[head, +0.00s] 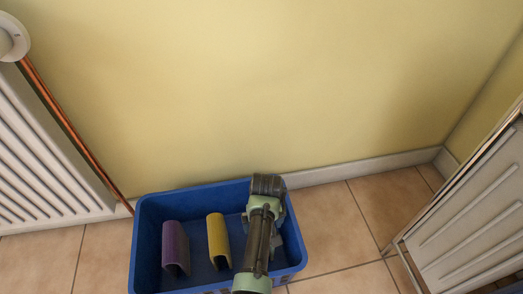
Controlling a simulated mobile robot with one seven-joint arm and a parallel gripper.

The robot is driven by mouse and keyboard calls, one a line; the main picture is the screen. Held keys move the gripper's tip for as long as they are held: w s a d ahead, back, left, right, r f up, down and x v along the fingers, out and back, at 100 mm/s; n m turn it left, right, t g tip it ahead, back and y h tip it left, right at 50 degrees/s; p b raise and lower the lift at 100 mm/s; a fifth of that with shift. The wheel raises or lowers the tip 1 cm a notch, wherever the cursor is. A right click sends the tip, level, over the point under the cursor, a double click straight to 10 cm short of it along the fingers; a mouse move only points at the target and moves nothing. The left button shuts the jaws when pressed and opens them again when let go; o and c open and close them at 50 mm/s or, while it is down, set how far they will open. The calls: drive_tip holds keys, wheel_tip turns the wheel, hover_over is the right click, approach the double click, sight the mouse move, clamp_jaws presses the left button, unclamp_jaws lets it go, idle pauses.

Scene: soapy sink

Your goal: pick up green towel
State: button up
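A blue bin (147,215) stands on the floor against the wall at the lower middle. In it are two folded, arch-shaped pieces, one purple (175,247) and one yellow (218,240), side by side. My arm, pale green and dark grey, reaches over the right part of the bin, with my gripper (265,215) at or near there. The fingertips cannot be made out. No green towel can be told apart from the arm's own pale green parts. The arm hides much of the bin's right part.
A white radiator (40,150) and a copper pipe (70,125) are at the left. A white slatted panel with a metal frame (475,210) stands at the right. Tiled floor (335,222) is clear between the bin and the panel.

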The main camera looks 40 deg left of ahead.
drive_tip(key=f+b, duration=0.2)
drive_tip(key=f, duration=0.1)
drive_tip(key=shift+a+f+b, duration=0.25)
drive_tip(key=shift+f+b, duration=0.05)
drive_tip(key=shift+b, duration=0.1)
drive_tip(key=c, duration=1.5)
clamp_jaws()
drive_tip(key=shift+r, duration=0.2)
